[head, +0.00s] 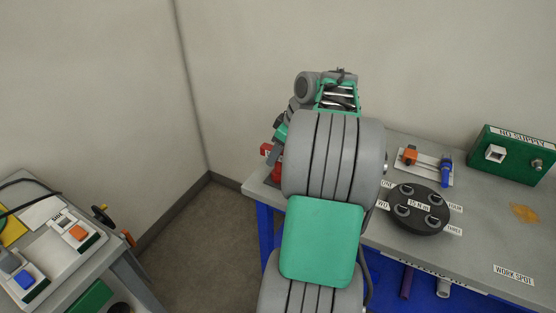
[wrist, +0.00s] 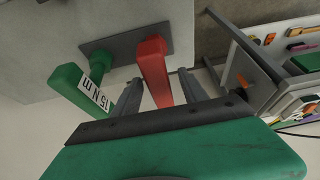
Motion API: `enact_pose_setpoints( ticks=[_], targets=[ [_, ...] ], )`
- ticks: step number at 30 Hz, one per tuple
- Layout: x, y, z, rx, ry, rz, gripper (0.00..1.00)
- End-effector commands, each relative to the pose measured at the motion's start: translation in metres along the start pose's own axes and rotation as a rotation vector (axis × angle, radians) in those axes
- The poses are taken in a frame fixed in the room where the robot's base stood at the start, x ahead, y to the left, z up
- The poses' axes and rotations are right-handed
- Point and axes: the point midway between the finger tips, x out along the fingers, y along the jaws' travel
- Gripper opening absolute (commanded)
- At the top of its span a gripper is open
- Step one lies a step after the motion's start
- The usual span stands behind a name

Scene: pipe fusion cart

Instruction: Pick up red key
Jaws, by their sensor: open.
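The red key (wrist: 153,68) shows in the wrist view as a red bar standing out from a dark plate (wrist: 118,48). Its near end lies between the two fingers of my open gripper (wrist: 160,80) in the picture; I cannot tell whether either finger touches it. A green handle (wrist: 68,84) with a tag reading 15 N m (wrist: 95,93) stands out from the same plate, close to the left finger. In the head view my arm hides the gripper's fingers and most of that table corner. A red piece (head: 265,149) shows left of my arm there, too small to identify.
The grey-topped table (head: 480,235) on the right holds a round black holder (head: 418,222), a small white rack (head: 425,170) and a green NO SUPPLY box (head: 515,155). A grey cart (head: 125,262) stands at lower left. Floor between them (head: 215,235) is clear.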

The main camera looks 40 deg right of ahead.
Motion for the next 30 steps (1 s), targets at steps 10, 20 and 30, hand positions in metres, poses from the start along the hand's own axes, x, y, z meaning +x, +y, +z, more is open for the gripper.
enact_pose_setpoints(
  ticks=[10, 20, 30],
  targets=[
    [-0.0002, 0.0000, -0.0001, 0.000, 0.000, 0.000, 0.32],
    [-0.0002, -0.0001, 0.0000, 0.000, 0.000, 0.000, 0.05],
    [-0.0001, -0.0002, 0.0000, 0.000, 0.000, -0.001, 0.00]
  ],
)
